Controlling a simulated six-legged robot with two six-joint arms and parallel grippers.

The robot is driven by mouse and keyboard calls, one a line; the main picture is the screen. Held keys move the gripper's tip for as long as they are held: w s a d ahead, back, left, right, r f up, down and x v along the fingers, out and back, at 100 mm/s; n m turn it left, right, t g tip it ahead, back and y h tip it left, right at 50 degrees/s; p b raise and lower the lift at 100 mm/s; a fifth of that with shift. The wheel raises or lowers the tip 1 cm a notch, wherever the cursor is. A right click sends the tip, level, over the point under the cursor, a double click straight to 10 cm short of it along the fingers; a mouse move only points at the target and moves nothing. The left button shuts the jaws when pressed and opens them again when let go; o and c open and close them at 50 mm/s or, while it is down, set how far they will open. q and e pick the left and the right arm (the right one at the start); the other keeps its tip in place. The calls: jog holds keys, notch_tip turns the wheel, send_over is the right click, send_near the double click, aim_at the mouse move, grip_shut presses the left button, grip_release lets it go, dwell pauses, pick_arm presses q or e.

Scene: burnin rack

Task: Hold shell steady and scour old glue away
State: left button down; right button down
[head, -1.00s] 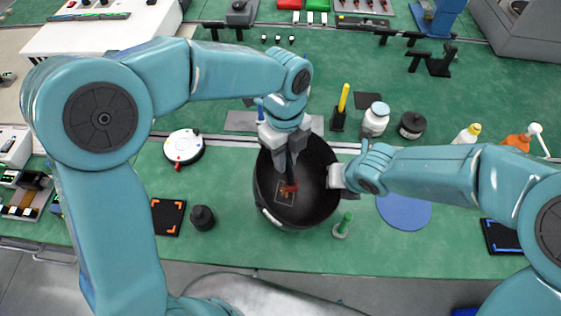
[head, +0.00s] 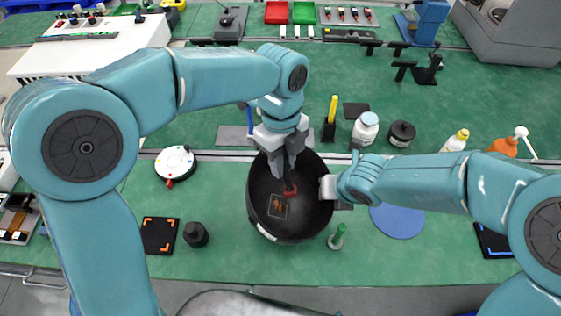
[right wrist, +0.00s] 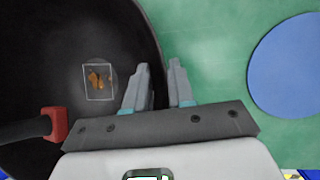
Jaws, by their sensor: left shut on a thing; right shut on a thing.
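The shell (head: 308,222) is a deep black bowl on the green bench. A brown-orange glue patch (head: 278,206) in a thin pale rectangle lies on its inner floor; the patch also shows in the right wrist view (right wrist: 97,80). My left gripper (head: 285,152) is above the shell, shut on a dark-handled tool. The tool's red head (head: 290,191) is inside the shell, just beside the patch; it also shows in the right wrist view (right wrist: 55,124). My right gripper (head: 331,188) is shut on the shell's right rim, which shows between its fingers (right wrist: 160,88).
A green-handled item (head: 337,238) and a blue disc (head: 398,220) are right of the shell. A black knob (head: 196,235), a black mat (head: 159,235) and a white round device (head: 176,163) are left. A white bottle (head: 365,128) stands behind.

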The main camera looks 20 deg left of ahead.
pick_arm(q)
jog(key=shift+f, duration=0.15)
notch_tip(320, 180, down, 8)
jog(key=s+y, duration=0.1)
jog(key=y, duration=0.1)
jog(key=shift+s+r+t+y, duration=0.15)
jog(key=shift+r+t+y, duration=0.1)
jog(key=shift+t+y, duration=0.05)
jog(key=shift+a+f, duration=0.2)
jog(key=shift+f, duration=0.4)
dwell(0.8)
jog(key=shift+w+a, duration=0.15)
jog(key=shift+w, duration=1.3)
jog(key=shift+w+a+f, duration=0.15)
jog(key=shift+w, duration=0.6)
jog(key=shift+w+a+f, duration=0.1)
jog(key=shift+w, duration=0.65)
